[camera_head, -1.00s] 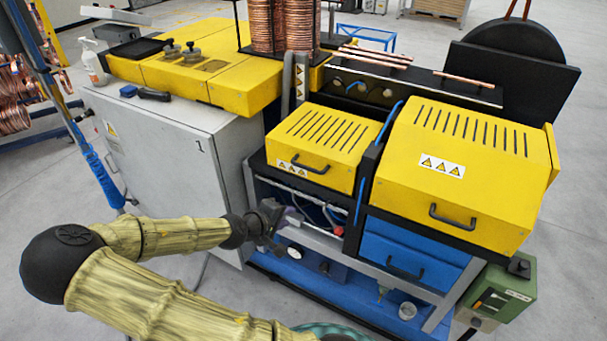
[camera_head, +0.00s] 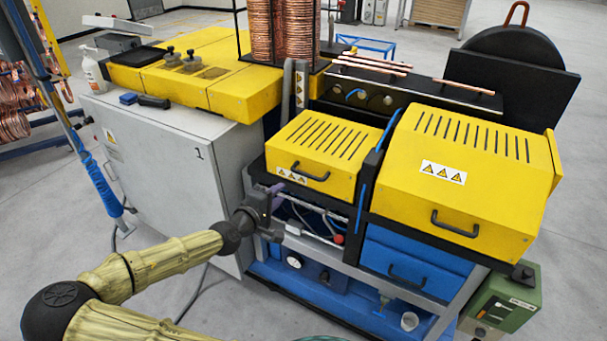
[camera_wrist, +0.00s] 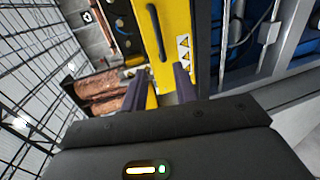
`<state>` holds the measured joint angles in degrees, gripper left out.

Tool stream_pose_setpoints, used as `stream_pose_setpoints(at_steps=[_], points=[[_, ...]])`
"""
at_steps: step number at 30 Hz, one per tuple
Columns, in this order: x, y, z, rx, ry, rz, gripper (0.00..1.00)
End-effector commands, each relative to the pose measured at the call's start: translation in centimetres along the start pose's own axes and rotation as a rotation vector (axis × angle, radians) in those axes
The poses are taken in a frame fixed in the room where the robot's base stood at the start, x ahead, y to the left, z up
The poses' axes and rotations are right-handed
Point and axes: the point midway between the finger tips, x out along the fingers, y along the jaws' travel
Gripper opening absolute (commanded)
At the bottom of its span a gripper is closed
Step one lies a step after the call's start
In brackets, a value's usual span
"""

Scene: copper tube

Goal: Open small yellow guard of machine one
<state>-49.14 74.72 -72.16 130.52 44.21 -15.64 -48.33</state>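The small yellow guard (camera_head: 322,140) of machine one is down, with slots on top and a dark handle (camera_head: 310,173) on its front. It also fills the upper middle of the wrist view (camera_wrist: 181,22), where the handle (camera_wrist: 157,34) runs lengthwise. My gripper (camera_head: 278,203) is below and left of the handle in the head view. In the wrist view my gripper (camera_wrist: 160,82) is open, its two dark fingers apart. The handle lies beyond the fingertips, roughly in line with the gap between them. No contact shows.
The larger yellow guard (camera_head: 465,165) stands to the right, also down, with a blue drawer front (camera_head: 415,262) under it. Cables and a frame rail are exposed below the small guard. A grey cabinet (camera_head: 165,170) marked 1 stands left. Copper coils (camera_head: 280,28) stand behind.

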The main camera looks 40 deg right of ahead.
Motion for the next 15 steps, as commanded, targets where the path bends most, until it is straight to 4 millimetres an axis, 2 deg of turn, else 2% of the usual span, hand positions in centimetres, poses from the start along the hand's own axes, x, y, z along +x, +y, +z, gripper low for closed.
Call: stream_pose_setpoints(at_steps=[15], points=[[7.3,0.2,0.1,0.001,-0.002,0.0,0.29]])
